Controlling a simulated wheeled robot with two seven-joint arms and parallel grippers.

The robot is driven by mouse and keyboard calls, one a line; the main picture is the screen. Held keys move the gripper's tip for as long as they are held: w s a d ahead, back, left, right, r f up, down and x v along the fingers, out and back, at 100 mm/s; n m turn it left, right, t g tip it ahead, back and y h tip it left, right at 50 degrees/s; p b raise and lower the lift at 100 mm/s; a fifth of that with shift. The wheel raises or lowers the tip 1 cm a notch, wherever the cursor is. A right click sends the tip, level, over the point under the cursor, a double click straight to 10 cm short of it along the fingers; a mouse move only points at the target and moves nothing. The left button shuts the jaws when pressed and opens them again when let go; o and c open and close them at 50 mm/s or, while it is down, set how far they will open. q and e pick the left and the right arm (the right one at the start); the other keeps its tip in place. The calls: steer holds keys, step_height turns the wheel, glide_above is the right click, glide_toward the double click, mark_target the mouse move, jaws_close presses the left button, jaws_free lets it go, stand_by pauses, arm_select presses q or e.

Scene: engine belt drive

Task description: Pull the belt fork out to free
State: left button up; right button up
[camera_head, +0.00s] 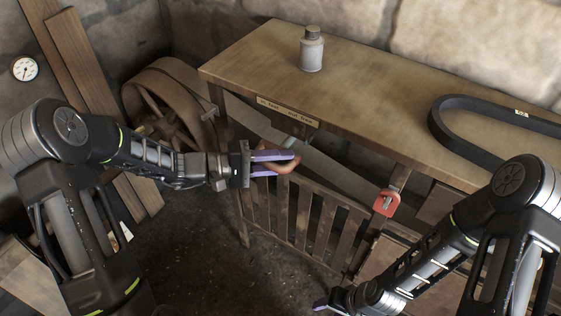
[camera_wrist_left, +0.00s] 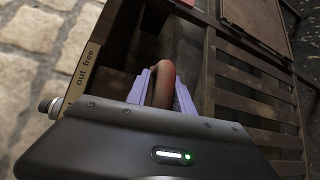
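The belt fork's rounded reddish-brown handle (camera_head: 287,164) sticks out at the front of the bench, below the label strip (camera_head: 287,109) reading "in fast out free". My left gripper (camera_head: 275,163) has its purple fingers on both sides of the handle, seemingly touching it. In the left wrist view the handle (camera_wrist_left: 164,84) fills the gap between the fingertips. The rest of the fork is largely hidden under the bench. My right gripper (camera_head: 322,304) is low at the bottom edge; only a bit of a purple finger shows, away from the handle.
The wooden bench (camera_head: 250,67) carries a grey bottle (camera_head: 311,50) and a black belt loop (camera_head: 440,128). A slatted guard gate (camera_head: 300,213) hangs below, with a red padlock-like tag (camera_head: 386,203) at its right. A large spoked wheel (camera_head: 165,105) stands left. A pale belt runs under the bench.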

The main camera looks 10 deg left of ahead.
arm_select(q)
steer(key=shift+s+f, duration=0.15)
steer(key=shift+f, duration=0.2)
jaws_close()
